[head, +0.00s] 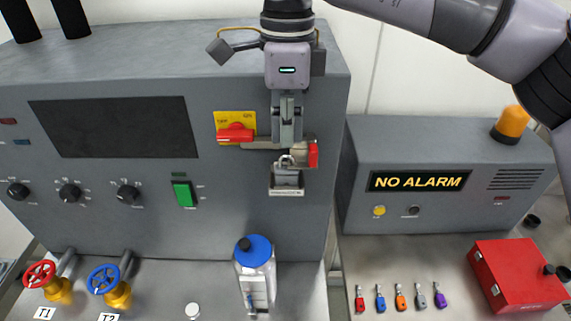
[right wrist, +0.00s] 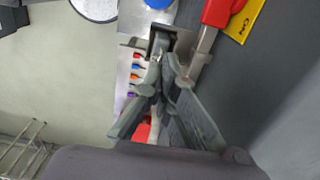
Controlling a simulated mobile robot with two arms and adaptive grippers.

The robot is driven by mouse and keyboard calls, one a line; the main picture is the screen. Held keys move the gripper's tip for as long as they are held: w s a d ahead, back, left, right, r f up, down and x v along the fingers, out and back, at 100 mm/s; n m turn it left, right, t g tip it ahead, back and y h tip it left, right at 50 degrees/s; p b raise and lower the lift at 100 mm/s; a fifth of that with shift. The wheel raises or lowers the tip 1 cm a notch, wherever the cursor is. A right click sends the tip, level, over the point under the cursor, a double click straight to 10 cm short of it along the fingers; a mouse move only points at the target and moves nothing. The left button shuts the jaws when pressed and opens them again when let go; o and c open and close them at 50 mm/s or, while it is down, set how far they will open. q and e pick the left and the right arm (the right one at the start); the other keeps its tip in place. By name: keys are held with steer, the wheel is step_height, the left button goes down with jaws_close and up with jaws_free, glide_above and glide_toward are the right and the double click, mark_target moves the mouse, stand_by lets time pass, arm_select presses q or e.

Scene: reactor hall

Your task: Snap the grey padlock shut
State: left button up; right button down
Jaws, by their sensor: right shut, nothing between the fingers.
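The grey padlock (head: 287,177) is upright on the front of the grey cabinet, just below the metal bar beside the red switch handle (head: 235,133). Its shackle shows above the body, but I cannot tell whether it is latched. My right gripper (head: 287,143) points down just above the padlock, shut with nothing in it. In the right wrist view the shut fingers (right wrist: 165,65) come together close to the grey padlock (right wrist: 161,40). They partly hide it, and I cannot tell whether they touch it. My left gripper is not in view.
A blue-capped bottle (head: 256,270) stands on the bench below. Red (head: 40,275) and blue (head: 103,279) valve wheels are at the left. Several coloured keys (head: 400,298) and a red box (head: 517,275) lie at the right, before the NO ALARM unit (head: 440,210).

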steer(key=shift+r+p, duration=1.35)
steer(key=shift+r, duration=0.75)
steer(key=shift+f, duration=0.1)
